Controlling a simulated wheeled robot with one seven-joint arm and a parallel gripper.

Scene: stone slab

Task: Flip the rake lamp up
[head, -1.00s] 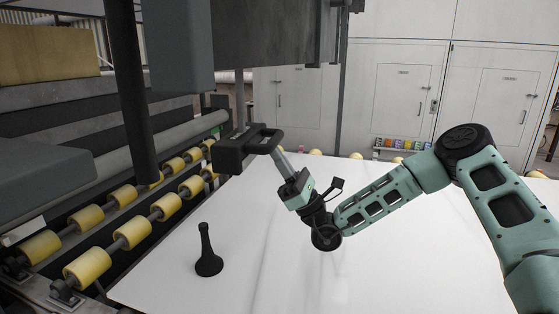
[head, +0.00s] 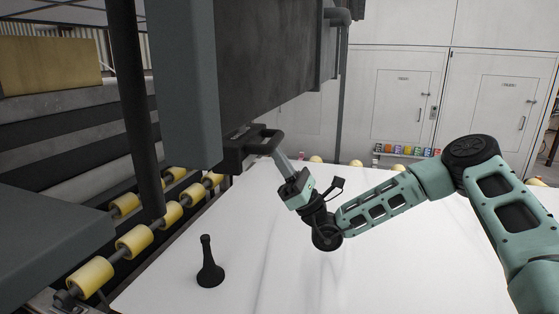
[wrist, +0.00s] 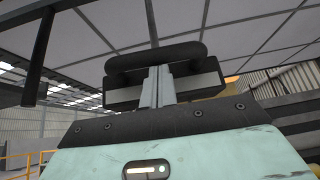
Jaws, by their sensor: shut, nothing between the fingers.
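The lamp that I take to be the rake lamp is a dark bar-shaped block (head: 236,160) with a rounded loop handle (head: 268,134). It sits close under the large dark housing in the head view. My gripper (head: 277,155) is shut and empty, with its grey fingers pointing up at the handle. In the wrist view, the shut fingertips (wrist: 158,70) overlap the handle bar (wrist: 130,62), with the block (wrist: 208,82) behind. I cannot tell whether they press on the handle. The lamp's light face is not visible.
The dark housing (head: 270,65) hangs just above the lamp, with a dark post (head: 135,110) at left. A white slab (head: 400,270) lies below, bearing a black pawn-shaped object (head: 209,265). Yellow rollers (head: 131,241) line the left. White cabinets (head: 403,100) stand behind.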

